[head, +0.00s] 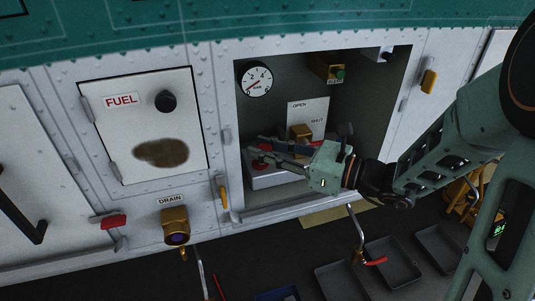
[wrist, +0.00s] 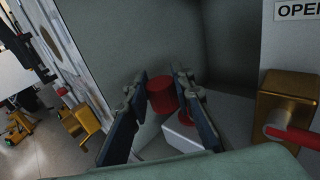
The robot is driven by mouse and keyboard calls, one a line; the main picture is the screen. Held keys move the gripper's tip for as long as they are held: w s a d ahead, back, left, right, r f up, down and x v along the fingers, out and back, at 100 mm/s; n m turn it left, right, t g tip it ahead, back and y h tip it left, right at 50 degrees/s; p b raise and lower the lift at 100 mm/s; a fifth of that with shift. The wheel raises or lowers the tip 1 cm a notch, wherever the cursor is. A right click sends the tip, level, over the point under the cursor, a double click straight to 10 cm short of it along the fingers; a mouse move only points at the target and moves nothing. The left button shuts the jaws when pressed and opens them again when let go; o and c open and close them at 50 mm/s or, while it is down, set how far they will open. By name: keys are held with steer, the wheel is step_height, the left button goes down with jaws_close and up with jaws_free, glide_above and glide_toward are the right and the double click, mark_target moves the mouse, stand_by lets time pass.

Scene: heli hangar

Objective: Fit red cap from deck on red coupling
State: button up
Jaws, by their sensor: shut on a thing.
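My gripper (head: 266,150) reaches into the open bay in the head view, with its fingers pointing left. In the wrist view my gripper (wrist: 158,88) is shut on the red cap (wrist: 162,97), a short red cylinder between the fingertips. Below the cap, a pale block (wrist: 180,131) carries a red round part (wrist: 188,146), which looks like the red coupling; my right finger partly hides it. The cap appears above and beside this part; I cannot tell whether they touch. In the head view the fingers hide most of both.
A gold block (wrist: 285,98) with a red handle (wrist: 296,137) stands right of the fingers. A gauge (head: 255,79) and a green-button box (head: 329,70) are on the bay's back wall. The bay's left wall is close. Grey trays (head: 390,262) lie on the deck below.

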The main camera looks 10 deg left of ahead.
steer(key=shift+w+a+f, duration=0.15)
steer(key=shift+w+a, duration=0.5)
steer(key=shift+w, duration=0.3)
steer(key=shift+w+a+f+b, duration=0.45)
steer(key=shift+w+f+b, duration=0.1)
steer(key=shift+w, duration=0.25)
steer(key=shift+f+b, duration=0.5)
steer(key=shift+f, duration=1.1)
stand_by(2.8)
steer(key=o, duration=0.9)
